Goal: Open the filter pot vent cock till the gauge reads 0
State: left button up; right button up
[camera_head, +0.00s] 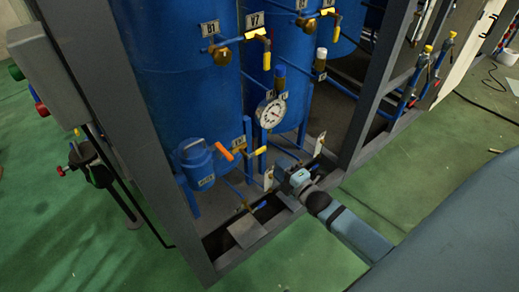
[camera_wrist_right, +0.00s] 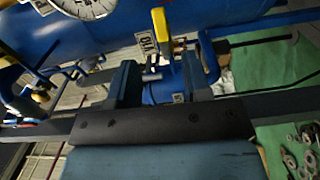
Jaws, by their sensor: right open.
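A round white dial gauge (camera_head: 270,112) stands in front of the blue tanks; its reading is too small to tell. Its lower edge also shows at the top left of the right wrist view (camera_wrist_right: 88,7). My right gripper (camera_head: 297,181) is low at the frame's front edge, right of and below the gauge. In the wrist view its two fingers (camera_wrist_right: 162,75) are apart. Beyond and between them are a yellow cock handle (camera_wrist_right: 160,21), a white tag (camera_wrist_right: 147,42) and a small blue body. No contact with the handle shows. I cannot tell which cock is the filter pot vent.
A blue motor-like unit (camera_head: 195,162) and an orange lever (camera_head: 223,152) are left of the gauge. Grey frame posts (camera_head: 377,85) and blue pipes crowd the gripper. A grey control box (camera_head: 48,75) stands at left. Green floor (camera_head: 300,262) is open in front.

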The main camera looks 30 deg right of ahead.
aim_at(262, 151)
jog(key=w, duration=0.6)
jog(key=w+b, duration=0.1)
jog(key=w, duration=0.3)
jog(key=shift+a, duration=0.35)
jog(key=shift+c, duration=0.3)
grip_shut()
